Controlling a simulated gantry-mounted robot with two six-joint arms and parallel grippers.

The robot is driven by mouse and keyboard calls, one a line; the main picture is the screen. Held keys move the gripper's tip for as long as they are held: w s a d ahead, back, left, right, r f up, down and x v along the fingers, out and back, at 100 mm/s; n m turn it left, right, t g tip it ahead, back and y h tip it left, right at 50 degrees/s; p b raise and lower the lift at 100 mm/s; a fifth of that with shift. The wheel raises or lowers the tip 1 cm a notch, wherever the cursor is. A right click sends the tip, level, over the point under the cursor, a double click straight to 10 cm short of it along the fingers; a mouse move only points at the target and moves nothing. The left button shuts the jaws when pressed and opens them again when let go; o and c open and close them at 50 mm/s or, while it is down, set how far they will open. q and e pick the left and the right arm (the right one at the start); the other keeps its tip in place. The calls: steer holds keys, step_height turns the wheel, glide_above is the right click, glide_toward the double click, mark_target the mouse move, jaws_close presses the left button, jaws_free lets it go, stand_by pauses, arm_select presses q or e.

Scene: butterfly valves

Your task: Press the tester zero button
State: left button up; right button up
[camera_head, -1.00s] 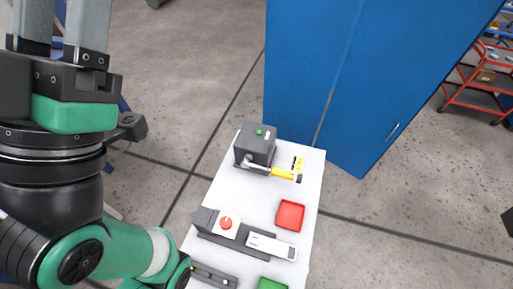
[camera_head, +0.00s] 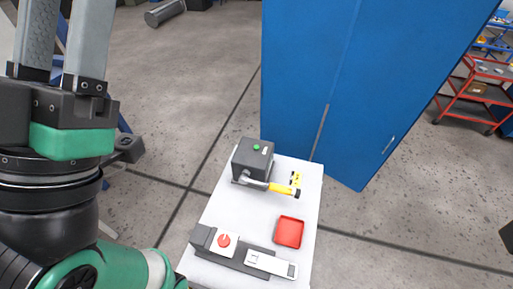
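A dark box (camera_head: 251,168) stands at the far end of the white table, with a green button (camera_head: 256,147) on top. A dark unit with a red round button (camera_head: 224,241) on a white panel lies at the near end. I cannot read labels that show which one is the tester. Nothing touches either button. My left gripper (camera_head: 67,25) is at the upper left, well apart from both, its two grey fingers apart with a gap between them. Its fingertips are cut off by the top edge. My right gripper is not in view.
A yellow-handled tool (camera_head: 281,188) lies against the front of the dark box. A red tray (camera_head: 289,231) and a white bar-shaped piece (camera_head: 271,264) are on the white table (camera_head: 221,209). A blue cabinet (camera_head: 315,70) stands behind the table. A red trolley (camera_head: 478,92) is at the far right.

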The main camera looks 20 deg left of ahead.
arm_select(q)
jaws_close()
stand_by(1.6)
